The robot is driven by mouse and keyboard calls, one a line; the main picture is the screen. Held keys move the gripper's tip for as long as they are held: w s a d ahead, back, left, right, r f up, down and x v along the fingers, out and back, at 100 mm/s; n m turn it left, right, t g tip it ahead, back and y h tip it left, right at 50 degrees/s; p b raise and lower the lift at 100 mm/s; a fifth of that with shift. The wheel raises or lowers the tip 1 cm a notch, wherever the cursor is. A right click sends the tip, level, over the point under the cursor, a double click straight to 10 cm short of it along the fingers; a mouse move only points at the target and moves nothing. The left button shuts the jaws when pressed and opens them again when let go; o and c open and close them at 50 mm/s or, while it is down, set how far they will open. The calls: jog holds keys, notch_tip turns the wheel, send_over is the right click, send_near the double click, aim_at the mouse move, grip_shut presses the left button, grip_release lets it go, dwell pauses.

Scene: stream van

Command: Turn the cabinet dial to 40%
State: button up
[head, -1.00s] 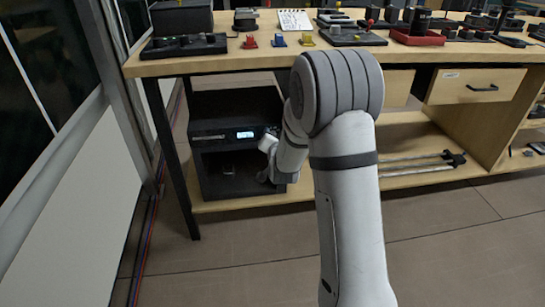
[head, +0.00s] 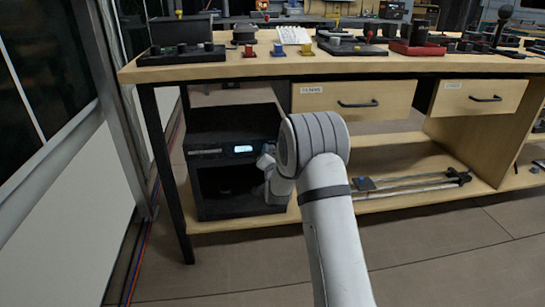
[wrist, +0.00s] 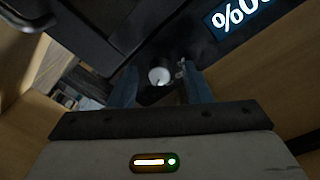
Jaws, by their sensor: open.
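The black cabinet (head: 236,207) stands on the lower shelf under the bench in the head view, with a lit display (head: 243,149) on its front. In the wrist view the display (wrist: 240,12) appears upside down; its reading seems to end in 0%, with the leading digit cut off. The round, pale-faced dial (wrist: 159,76) shows between the two fingers of my gripper (wrist: 160,88). My gripper is open, with a finger on each side of the dial. I cannot tell whether they touch it. In the head view my arm hides the dial and fingertips.
The wooden bench (head: 350,66) is above the cabinet, with several devices on top. A drawer (head: 352,101) is right of the cabinet, above the shelf. Metal rods (head: 415,183) lie on the shelf to the right. A bench leg (head: 166,170) stands left of the cabinet.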

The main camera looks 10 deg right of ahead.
jog(key=shift+w, duration=0.1)
jog(key=shift+c, duration=0.4)
grip_shut()
